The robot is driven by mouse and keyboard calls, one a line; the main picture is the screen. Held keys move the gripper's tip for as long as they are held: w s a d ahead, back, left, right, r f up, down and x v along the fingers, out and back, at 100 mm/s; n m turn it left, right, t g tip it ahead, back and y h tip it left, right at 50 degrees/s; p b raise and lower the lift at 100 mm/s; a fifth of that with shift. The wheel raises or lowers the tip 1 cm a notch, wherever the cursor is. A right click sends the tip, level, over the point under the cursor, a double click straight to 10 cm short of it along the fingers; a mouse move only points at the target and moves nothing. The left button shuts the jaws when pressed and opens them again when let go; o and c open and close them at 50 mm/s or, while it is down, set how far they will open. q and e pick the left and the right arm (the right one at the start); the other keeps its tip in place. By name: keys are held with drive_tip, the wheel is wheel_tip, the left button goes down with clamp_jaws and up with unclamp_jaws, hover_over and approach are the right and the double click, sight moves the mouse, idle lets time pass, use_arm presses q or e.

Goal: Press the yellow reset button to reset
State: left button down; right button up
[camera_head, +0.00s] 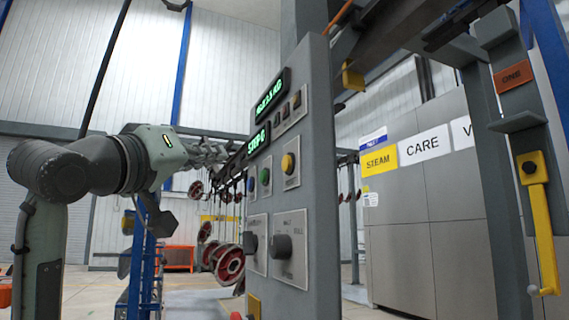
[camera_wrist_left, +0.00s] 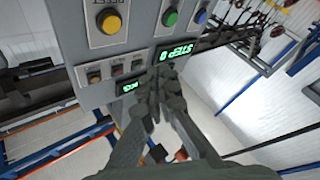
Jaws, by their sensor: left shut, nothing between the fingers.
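The yellow button (camera_head: 288,163) is a round knob on a light plate on the side of a grey control panel (camera_head: 318,130). It also shows at the top left of the left wrist view (camera_wrist_left: 111,24). My left gripper (camera_head: 236,158) reaches in from the left and is shut and empty. In the left wrist view its fingertips (camera_wrist_left: 163,75) are in front of the green "STEP 0" display (camera_wrist_left: 176,51), apart from the yellow button. Whether they touch the panel cannot be told. My right gripper is not in view.
A green button (camera_head: 265,177) and a blue button (camera_head: 251,184) sit beside the yellow one. Dark rotary knobs (camera_head: 281,247) are below. Red wheels (camera_head: 229,265) hang behind the panel. A yellow lever (camera_head: 541,230) and grey cabinets (camera_head: 415,250) stand to the right.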

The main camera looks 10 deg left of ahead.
sight(286, 163)
use_arm(q)
drive_tip(key=shift+w+d, duration=0.1)
drive_tip(key=w+d, duration=0.4)
drive_tip(key=d, duration=0.3)
drive_tip(key=shift+w+p, duration=0.4)
drive_tip(key=shift+p, duration=0.05)
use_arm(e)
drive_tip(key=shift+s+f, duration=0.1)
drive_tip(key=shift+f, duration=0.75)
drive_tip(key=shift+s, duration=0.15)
use_arm(q)
drive_tip(key=shift+d, duration=0.15)
drive_tip(key=shift+w+d, duration=0.25)
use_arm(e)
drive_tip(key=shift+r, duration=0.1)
